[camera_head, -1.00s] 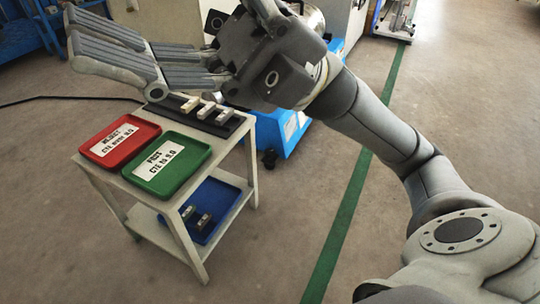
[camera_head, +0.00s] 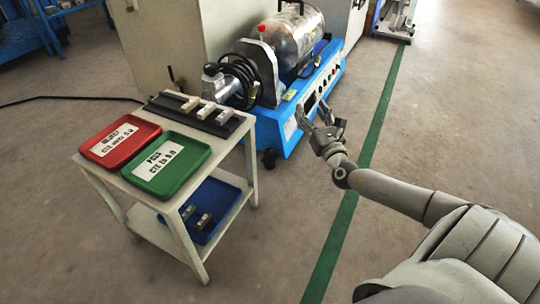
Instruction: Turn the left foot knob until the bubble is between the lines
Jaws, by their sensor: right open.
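A blue-based machine (camera_head: 276,127) with a silver cylinder on top stands on the floor behind the small table. A dark foot (camera_head: 269,158) shows under its near left corner; whether this is the left foot knob, I cannot tell. No bubble or lines can be made out; a small yellow-green patch on the base's top is too small to read. My right gripper (camera_head: 314,115) is open and empty, in front of the machine's panel side in the picture and right of the dark foot. Whether it touches the panel I cannot tell. My left gripper is out of view.
A small table (camera_head: 197,192) holds a red tray (camera_head: 97,150), a green tray (camera_head: 149,184) and a dark rack (camera_head: 217,128) with pale pieces. A blue tray (camera_head: 229,201) lies on its lower shelf. A green floor line (camera_head: 340,225) crosses open floor.

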